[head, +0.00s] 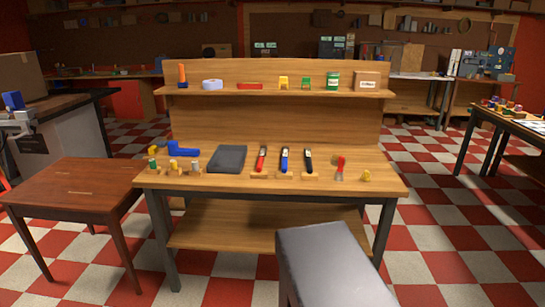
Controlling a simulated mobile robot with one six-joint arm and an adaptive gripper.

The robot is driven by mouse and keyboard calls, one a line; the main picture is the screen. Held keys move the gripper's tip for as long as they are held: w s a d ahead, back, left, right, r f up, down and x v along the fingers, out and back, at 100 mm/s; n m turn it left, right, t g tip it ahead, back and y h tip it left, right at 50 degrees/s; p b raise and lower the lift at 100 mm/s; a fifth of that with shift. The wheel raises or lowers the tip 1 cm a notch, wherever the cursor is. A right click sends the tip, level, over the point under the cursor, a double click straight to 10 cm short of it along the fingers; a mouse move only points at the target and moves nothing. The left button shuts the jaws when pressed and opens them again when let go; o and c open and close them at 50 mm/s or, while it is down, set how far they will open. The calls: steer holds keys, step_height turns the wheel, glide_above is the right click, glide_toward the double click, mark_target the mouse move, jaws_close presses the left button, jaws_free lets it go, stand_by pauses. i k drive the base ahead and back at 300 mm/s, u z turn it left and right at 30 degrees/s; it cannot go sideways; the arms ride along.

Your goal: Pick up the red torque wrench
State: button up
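A tool with a red handle (262,158), which looks like the red torque wrench, lies on the wooden workbench (220,184). It rests on a small wooden holder near the middle of the bench top. A similar blue tool (284,159) and a black tool (307,160) lie in line to its right on like holders. A smaller red-handled tool (340,168) lies farther right. My gripper is not in view.
A dark grey pad (227,159) lies left of the red tool. Farther left are a blue clamp-like item (183,148) and several small yellow pieces. A raised shelf (225,93) carries small items. A brown side table (75,190) stands left. A grey block-shaped part fills the bottom foreground.

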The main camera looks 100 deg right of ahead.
mark_target(263, 148)
steer(key=u, duration=0.2)
steer(key=k, duration=0.4)
steer(key=z, duration=2.35)
steer(key=i, duration=0.75)
steer(key=z, duration=0.3)
